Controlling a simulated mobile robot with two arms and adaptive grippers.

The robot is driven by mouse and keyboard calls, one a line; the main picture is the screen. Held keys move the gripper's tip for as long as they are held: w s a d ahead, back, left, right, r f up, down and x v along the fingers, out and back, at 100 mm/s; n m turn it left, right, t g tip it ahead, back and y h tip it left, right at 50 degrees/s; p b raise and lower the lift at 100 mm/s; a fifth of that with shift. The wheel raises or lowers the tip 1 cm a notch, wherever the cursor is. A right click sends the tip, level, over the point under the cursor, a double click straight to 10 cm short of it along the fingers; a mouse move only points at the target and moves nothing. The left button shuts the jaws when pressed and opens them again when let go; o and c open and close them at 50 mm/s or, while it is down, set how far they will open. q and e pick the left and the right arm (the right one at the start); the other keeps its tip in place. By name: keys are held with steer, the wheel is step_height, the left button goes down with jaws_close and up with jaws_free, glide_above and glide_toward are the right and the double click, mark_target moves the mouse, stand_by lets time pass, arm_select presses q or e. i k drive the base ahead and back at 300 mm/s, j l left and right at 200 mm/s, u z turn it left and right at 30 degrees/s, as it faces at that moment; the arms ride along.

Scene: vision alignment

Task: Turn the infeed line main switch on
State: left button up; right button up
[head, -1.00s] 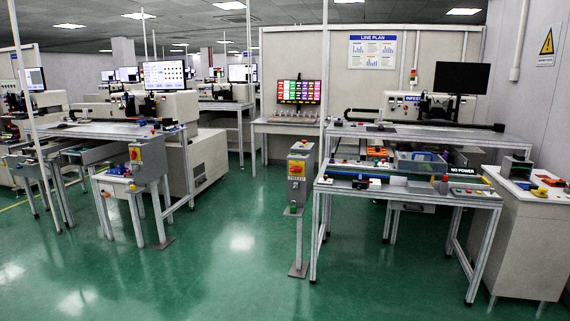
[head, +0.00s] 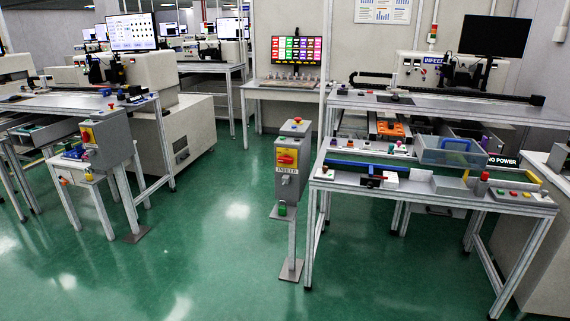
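The infeed main switch box (head: 291,165) is a grey box on a post in the middle of the head view. It has a red rotary handle on a yellow plate (head: 287,159), and an INFEED label sits below the plate. The handle looks roughly horizontal; its exact setting is too small to read. A red button tops the box, and a green part shows on the post below. The infeed machine (head: 433,60) stands at the right with a dark monitor (head: 495,36). A NO POWER sign (head: 503,161) shows at its right. Neither of my grippers is in view.
An infeed workbench (head: 440,190) with a control panel and bins stands right of the box. Another grey switch box (head: 103,143) on a post stands at the left by a bench. Green floor (head: 215,230) is clear in front and between them.

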mark_target(286, 159)
steer(key=i+l, duration=0.35)
steer(key=i, duration=0.15)
steer(key=i+l+u, duration=0.1)
steer(key=i+l, duration=0.2)
steer(key=i, duration=0.2)
